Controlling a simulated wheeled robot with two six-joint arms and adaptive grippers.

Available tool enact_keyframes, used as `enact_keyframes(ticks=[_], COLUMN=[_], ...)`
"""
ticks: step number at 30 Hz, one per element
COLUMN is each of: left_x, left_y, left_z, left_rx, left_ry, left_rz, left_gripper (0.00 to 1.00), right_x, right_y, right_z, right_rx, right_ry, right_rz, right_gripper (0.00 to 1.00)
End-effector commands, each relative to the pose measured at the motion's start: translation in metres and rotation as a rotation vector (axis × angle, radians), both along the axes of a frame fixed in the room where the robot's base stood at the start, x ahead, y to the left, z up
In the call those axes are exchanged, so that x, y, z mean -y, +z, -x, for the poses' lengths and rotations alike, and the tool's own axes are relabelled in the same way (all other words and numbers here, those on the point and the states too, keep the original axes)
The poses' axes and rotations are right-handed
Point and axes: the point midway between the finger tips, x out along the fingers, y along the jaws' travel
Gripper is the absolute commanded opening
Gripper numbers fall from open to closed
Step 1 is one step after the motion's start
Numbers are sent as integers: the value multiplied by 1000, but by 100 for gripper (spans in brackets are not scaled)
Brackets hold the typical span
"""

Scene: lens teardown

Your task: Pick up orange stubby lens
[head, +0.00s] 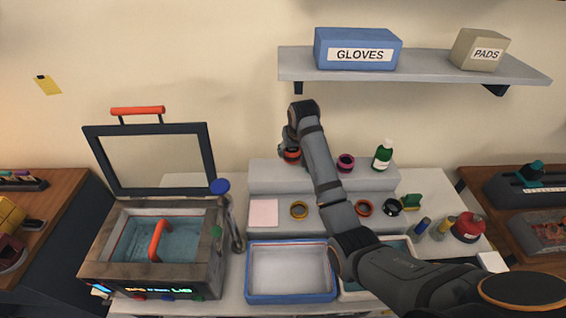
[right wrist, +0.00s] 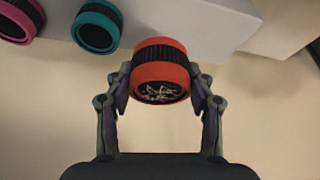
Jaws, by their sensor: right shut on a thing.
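The orange stubby lens (right wrist: 160,72) has a ribbed black band and sits between the two fingers of my right gripper (right wrist: 162,85) in the right wrist view. The gripper is shut on it. My right arm reaches across the picture from the lower right. I cannot tell whether the lens touches the step. My left gripper is not in view.
A teal lens (right wrist: 97,27) is near the held lens. The lower step holds several rings. A blue-rimmed tray (head: 290,298) and an open-lidded tank (head: 150,285) stand in front.

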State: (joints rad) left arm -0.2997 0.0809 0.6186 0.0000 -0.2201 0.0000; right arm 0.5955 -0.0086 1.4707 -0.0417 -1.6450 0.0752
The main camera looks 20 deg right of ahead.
Motion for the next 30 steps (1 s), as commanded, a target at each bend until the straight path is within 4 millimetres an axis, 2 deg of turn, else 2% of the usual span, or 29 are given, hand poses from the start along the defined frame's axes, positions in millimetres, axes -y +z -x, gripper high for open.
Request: enact_keyframes(ticks=[3, 7, 12, 21, 27, 30], left_x=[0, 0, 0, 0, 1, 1], left_y=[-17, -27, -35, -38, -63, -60], left_z=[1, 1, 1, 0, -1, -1], left_rx=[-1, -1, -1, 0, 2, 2], left_ry=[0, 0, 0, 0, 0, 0], left_rz=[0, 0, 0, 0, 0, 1], left_gripper=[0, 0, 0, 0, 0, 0], right_x=[20, 38, 55, 62, 62, 62], right_y=[13, 28, 42, 49, 24, 27], right_z=[22, 46, 66, 77, 77, 77], right_rx=[2, 2, 2, -1, -1, 0], right_ry=[-4, -1, -1, 1, 1, 1], right_rz=[6, 7, 4, 1, 1, 1], right_gripper=[18, 18, 18, 18, 18, 18])
